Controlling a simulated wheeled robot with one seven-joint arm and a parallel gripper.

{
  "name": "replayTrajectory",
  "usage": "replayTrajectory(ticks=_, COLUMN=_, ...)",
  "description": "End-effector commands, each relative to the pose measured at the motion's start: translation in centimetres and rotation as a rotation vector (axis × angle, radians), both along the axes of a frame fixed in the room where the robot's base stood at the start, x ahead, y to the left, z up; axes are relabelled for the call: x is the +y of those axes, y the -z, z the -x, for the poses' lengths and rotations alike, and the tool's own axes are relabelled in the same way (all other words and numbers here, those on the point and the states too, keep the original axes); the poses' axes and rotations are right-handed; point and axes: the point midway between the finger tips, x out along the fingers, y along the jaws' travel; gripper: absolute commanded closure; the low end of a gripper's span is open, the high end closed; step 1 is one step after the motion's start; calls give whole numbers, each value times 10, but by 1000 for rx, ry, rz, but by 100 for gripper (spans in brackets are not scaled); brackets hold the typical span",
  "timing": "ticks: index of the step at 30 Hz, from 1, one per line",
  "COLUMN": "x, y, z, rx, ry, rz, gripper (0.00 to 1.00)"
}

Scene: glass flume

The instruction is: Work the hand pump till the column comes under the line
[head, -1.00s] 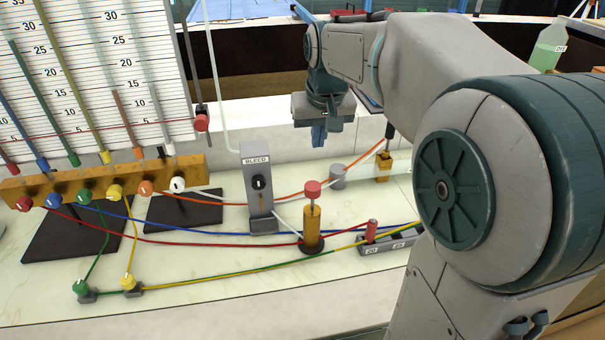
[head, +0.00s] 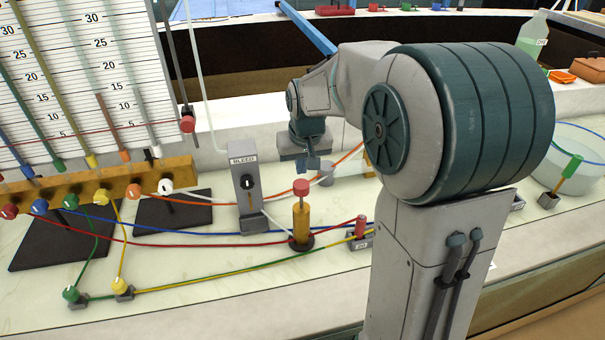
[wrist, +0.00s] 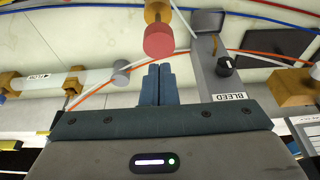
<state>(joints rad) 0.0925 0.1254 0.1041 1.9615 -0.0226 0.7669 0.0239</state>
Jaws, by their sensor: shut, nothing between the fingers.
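The hand pump (head: 302,220) is a brass cylinder on a dark round base with a red knob (head: 301,187) on top. In the wrist view the red knob (wrist: 159,40) lies just beyond my fingertips. My gripper (head: 312,166) is shut and empty, above and behind the pump, apart from the knob; its closed fingers also show in the wrist view (wrist: 156,72). The manometer board (head: 85,65) at left has several slanted coloured columns and a red line (head: 105,130) across its scale. A red slider (head: 187,124) sits at the board's right edge.
A grey BLEED post (head: 246,195) with a black knob stands left of the pump. Coloured tubes run over the bench. A glass bowl (head: 585,145) stands at far right.

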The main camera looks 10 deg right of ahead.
Motion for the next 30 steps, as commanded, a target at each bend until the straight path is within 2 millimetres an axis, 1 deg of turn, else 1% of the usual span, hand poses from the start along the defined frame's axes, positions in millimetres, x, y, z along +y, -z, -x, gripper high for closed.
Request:
replayTrajectory(ticks=1, x=0, y=8, z=1, rx=5, ry=0, rz=0, gripper=100)
replayTrajectory(ticks=3, x=0, y=17, z=1, rx=3, ry=0, rz=0, gripper=100)
replayTrajectory(ticks=6, x=0, y=27, z=1, rx=2, ry=0, rz=0, gripper=100)
replayTrajectory(ticks=11, x=0, y=33, z=1, rx=1, ry=0, rz=0, gripper=100)
replayTrajectory(ticks=22, x=0, y=35, z=1, rx=0, ry=0, rz=0, gripper=100)
replayTrajectory(ticks=26, x=0, y=45, z=1, rx=1, ry=0, rz=0, gripper=100)
replayTrajectory(ticks=30, x=1, y=63, z=1, rx=1, ry=-1, rz=0, gripper=100)
